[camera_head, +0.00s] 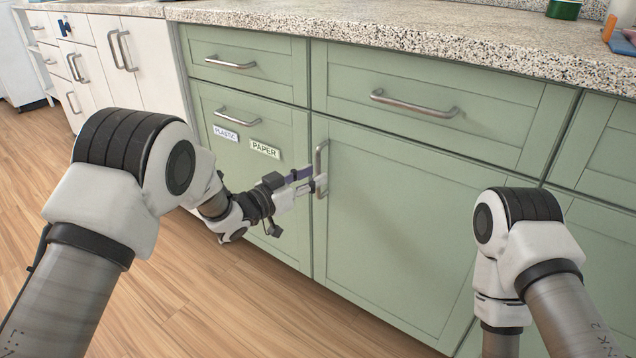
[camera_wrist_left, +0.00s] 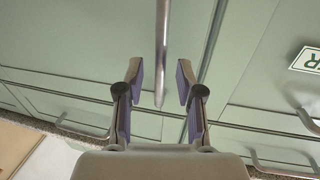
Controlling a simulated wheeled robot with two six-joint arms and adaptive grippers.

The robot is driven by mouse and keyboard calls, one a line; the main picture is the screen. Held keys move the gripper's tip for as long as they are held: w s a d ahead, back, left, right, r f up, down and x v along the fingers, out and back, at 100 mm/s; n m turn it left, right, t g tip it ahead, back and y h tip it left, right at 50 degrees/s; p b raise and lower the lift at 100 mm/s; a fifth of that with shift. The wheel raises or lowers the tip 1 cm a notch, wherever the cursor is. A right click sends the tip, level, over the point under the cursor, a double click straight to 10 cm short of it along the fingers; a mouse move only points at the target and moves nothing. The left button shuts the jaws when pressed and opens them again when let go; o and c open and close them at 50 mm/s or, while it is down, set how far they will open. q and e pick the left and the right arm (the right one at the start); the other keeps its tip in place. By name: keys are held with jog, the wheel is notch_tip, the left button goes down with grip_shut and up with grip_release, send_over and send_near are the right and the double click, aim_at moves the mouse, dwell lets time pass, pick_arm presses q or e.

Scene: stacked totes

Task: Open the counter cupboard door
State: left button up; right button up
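The green counter cupboard door (camera_head: 400,225) is shut, flush with the fronts around it. Its vertical metal handle (camera_head: 322,152) is at the door's upper left edge; it also shows in the left wrist view (camera_wrist_left: 162,40). My left gripper (camera_head: 316,182) is at the lower part of this handle. In the left wrist view the gripper (camera_wrist_left: 160,82) is open, with the handle's end between its two purple-padded fingers and a gap on each side. My right arm shows at the right of the head view, but its gripper is out of the frame.
A speckled stone countertop (camera_head: 420,38) runs above the fronts. Left of the door are a drawer and a front labelled PLASTIC and PAPER (camera_head: 264,149); a wide drawer (camera_head: 440,95) is above the door. My right forearm hangs before the door's right side. Wooden floor (camera_head: 190,285) is clear.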

pick_arm(q)
jog(key=x, duration=0.2)
jog(key=shift+w+d+b, duration=0.15)
jog(key=shift+w+b, duration=0.05)
jog(key=shift+b, duration=0.1)
grip_shut()
jog(key=shift+s, duration=0.1)
